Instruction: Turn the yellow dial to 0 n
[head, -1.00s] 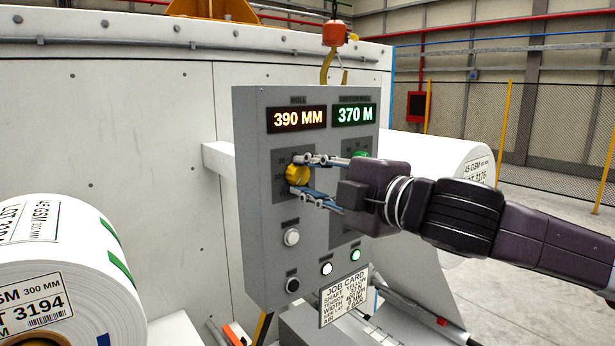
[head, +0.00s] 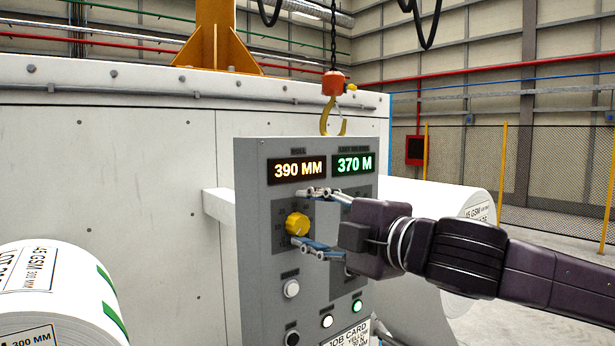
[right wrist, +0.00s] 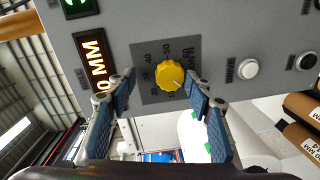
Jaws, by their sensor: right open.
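The yellow dial (head: 297,224) sits on the grey control panel (head: 262,300), below the orange display reading 390 MM (head: 298,169). The dial also shows in the right wrist view (right wrist: 171,74), with a scale printed around it; its pointer reading is too small to tell for sure. My right gripper (head: 312,220) is open, its fingers above and below the dial at its right side. In the right wrist view the fingertips (right wrist: 162,86) are spread on either side of the dial, with gaps showing. My left gripper is not in view.
A green display (head: 354,164) reads 370 M. Push buttons (head: 291,289) sit below the dial. A job card (head: 350,335) hangs at the panel's bottom. A hoist hook (head: 333,122) hangs behind the panel.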

